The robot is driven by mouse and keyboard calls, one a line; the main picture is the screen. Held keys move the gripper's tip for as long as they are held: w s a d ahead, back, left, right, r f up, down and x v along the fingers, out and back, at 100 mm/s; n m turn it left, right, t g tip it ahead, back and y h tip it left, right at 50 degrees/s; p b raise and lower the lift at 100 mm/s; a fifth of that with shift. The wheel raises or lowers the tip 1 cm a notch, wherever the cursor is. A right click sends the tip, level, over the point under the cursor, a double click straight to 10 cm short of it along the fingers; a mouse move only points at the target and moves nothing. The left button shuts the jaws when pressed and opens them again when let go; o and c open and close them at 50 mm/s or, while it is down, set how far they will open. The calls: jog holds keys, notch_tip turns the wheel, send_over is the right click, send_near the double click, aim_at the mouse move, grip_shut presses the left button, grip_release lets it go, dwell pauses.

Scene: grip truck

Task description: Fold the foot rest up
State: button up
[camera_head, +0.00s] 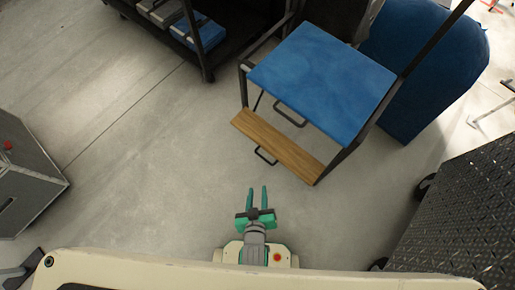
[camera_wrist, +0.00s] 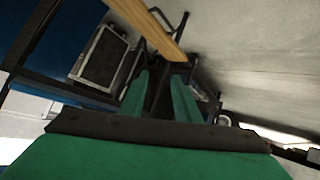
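The foot rest (camera_head: 278,145) is a wooden board on the front of a tall chair with a blue seat (camera_head: 322,80). It sticks out flat below the seat's front edge. A black metal loop (camera_head: 266,156) shows at its front edge. My gripper (camera_head: 257,195) has green fingers, apart and empty, and in the head view it is below the foot rest, clear of it. In the wrist view the foot rest (camera_wrist: 150,25) crosses the top as a slanted wooden strip, beyond the fingertips of my gripper (camera_wrist: 158,78).
A dark shelf cart (camera_head: 205,55) stands at the upper left. A grey case (camera_head: 30,180) is at the left edge. A black textured box (camera_head: 465,215) stands at the right, and a blue rounded object (camera_head: 425,65) is behind the chair. The floor left of the chair is clear.

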jog(key=shift+s+r, duration=0.4)
jog(key=shift+r, duration=0.4)
